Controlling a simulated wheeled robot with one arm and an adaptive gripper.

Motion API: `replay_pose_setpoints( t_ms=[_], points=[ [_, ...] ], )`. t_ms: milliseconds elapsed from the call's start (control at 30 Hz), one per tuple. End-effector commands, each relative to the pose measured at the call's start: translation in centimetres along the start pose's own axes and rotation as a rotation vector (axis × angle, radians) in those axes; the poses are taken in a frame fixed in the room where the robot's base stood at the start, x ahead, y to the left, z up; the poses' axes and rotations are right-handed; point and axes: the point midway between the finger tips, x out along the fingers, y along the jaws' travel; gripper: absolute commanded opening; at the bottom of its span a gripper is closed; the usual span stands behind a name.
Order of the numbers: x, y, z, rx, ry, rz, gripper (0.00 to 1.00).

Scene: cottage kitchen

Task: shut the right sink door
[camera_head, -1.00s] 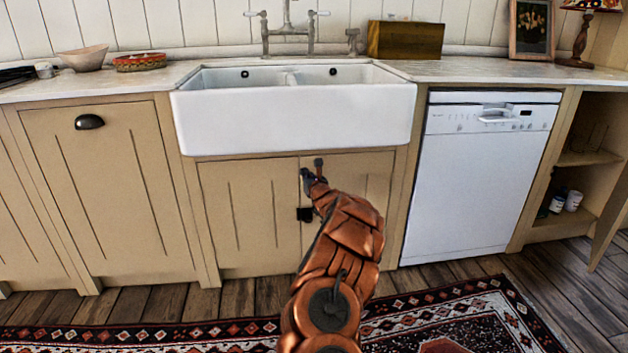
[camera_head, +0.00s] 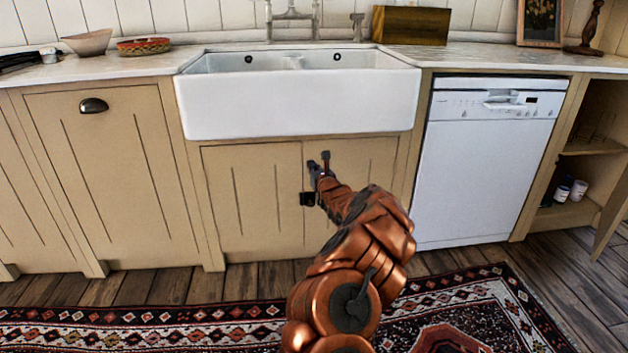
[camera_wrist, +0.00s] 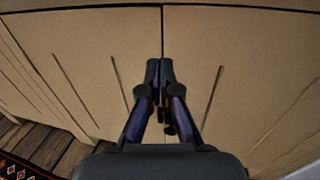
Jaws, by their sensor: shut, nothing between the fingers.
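The right sink door (camera_head: 368,165) is a beige panel under the white sink (camera_head: 300,103). It looks flush with the left sink door (camera_head: 250,200), with a thin dark seam between them. In the wrist view the right door (camera_wrist: 245,60) lies right of the seam. My gripper (camera_head: 319,166) is shut and empty, in front of the doors close to the seam. It also shows in the wrist view (camera_wrist: 160,72), its fingertips together over the seam. I cannot tell whether it touches the door. My arm hides the right door's lower part.
A black latch (camera_head: 307,199) sits by the seam. A white dishwasher (camera_head: 480,165) stands to the right, then an open cupboard (camera_head: 575,170) with its door swung out. A patterned rug (camera_head: 150,325) lies on the wooden floor. A beige panel (camera_head: 110,180) is at left.

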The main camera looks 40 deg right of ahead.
Motion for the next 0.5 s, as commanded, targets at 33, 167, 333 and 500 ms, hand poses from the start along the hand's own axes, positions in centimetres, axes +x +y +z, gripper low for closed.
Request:
replay_pose_setpoints(
  t_ms=[33, 167, 333, 500],
  points=[
    [-0.4, 0.5, 0.4, 0.005, -0.003, 0.005, 0.00],
    [-1.4, 0.8, 0.4, 0.004, -0.005, 0.006, 0.00],
    [-2.6, 1.0, 0.2, 0.003, -0.003, 0.006, 0.00],
    [-3.9, 1.2, 0.2, 0.004, -0.001, 0.005, 0.00]
  ],
)
